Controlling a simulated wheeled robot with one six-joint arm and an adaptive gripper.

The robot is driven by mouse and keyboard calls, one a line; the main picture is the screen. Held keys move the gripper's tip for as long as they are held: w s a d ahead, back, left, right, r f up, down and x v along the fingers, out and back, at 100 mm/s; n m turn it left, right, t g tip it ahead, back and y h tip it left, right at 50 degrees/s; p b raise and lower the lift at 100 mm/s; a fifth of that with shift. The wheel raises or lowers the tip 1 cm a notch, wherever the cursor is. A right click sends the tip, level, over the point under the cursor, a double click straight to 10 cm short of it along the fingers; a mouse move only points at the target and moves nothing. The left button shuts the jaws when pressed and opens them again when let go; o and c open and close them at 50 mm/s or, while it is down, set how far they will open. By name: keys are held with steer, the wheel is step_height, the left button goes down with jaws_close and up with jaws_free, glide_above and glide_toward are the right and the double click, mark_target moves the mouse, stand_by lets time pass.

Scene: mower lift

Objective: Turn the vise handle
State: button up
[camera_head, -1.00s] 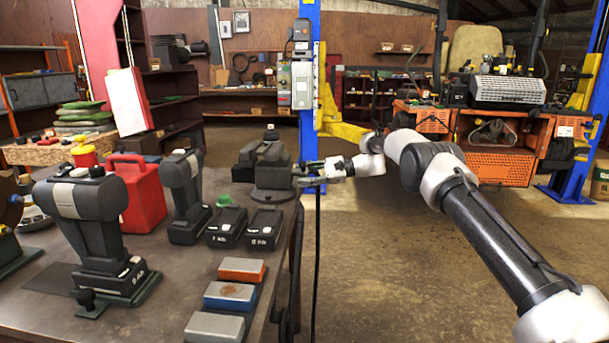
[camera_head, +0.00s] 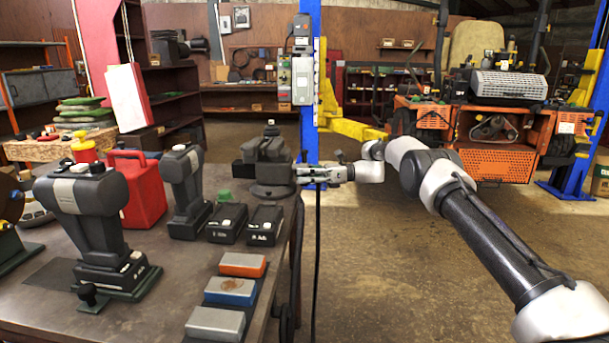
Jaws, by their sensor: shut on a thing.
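The dark grey vise (camera_head: 268,160) stands at the far right corner of the workbench. My gripper (camera_head: 303,173) is at the right side of the vise, at the height of its lower body. The jaws are shut on the vise handle, which is small and mostly hidden between the fingers. My arm reaches in from the right, over the floor beside the bench.
The workbench (camera_head: 150,305) holds two black power tools, two battery packs (camera_head: 264,225), a red can (camera_head: 138,190) and several sharpening blocks (camera_head: 235,291). A blue lift post (camera_head: 310,125) stands behind the vise. An orange mower (camera_head: 495,160) is at the right. The floor between is clear.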

steer(key=shift+s+m, duration=0.25)
steer(key=shift+m, duration=0.85)
steer(key=shift+y, duration=0.3)
steer(key=o, duration=1)
steer(key=shift+d, duration=0.1)
steer(key=d, duration=0.4)
steer(key=w+d, duration=0.1)
steer(key=d, duration=0.2)
steer(key=w+d, duration=0.1)
steer(key=d, duration=0.3)
steer(key=shift+d+f, duration=0.3)
steer(key=shift+d, duration=0.05)
